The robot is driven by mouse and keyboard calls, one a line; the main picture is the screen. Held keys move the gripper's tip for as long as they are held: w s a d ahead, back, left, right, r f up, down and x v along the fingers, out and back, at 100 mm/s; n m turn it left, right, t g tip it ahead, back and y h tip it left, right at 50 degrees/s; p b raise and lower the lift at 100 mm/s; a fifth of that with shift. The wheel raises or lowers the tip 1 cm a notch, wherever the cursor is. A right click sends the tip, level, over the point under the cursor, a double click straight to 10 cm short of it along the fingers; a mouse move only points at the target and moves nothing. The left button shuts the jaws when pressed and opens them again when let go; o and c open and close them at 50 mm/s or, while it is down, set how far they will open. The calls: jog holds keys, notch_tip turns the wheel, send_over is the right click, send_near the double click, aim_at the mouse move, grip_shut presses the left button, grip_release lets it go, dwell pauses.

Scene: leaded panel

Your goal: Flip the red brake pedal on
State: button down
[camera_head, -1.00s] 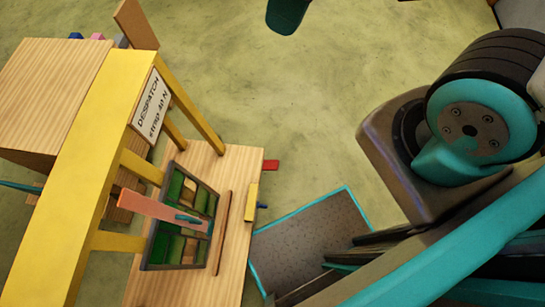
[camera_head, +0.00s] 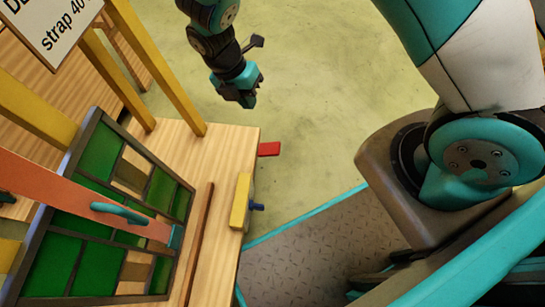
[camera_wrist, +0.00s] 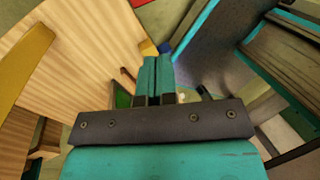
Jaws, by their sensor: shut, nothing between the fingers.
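The red brake pedal (camera_head: 269,149) is a small red block that sticks out from the right edge of the wooden bench (camera_head: 222,150) in the head view. Whether it is on or off cannot be told. My gripper (camera_head: 247,103) is above and left of the pedal in that picture, apart from it. Its teal fingers (camera_wrist: 158,62) are together and empty in the wrist view. A small red patch (camera_wrist: 139,2) at the top edge of the wrist view may be the pedal.
A yellow block (camera_head: 240,200) with a blue knob (camera_head: 257,207) is on the bench's right edge. Yellow posts (camera_head: 160,70) rise behind. Green floor is open right of the bench.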

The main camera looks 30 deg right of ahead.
aim_at(276, 148)
notch_tip(276, 148, down, 8)
jog(key=n+b, duration=0.2)
jog(key=shift+d+h, duration=0.3)
jog(key=shift+h, duration=0.1)
jog(key=b+x, duration=0.7)
jog(key=x, duration=0.6)
jog(key=shift+b, duration=0.3)
jog(key=shift+s+d+f, duration=0.1)
jog(key=shift+d+f, duration=0.05)
jog(key=shift+f, duration=0.2)
jog(key=shift+d, duration=0.1)
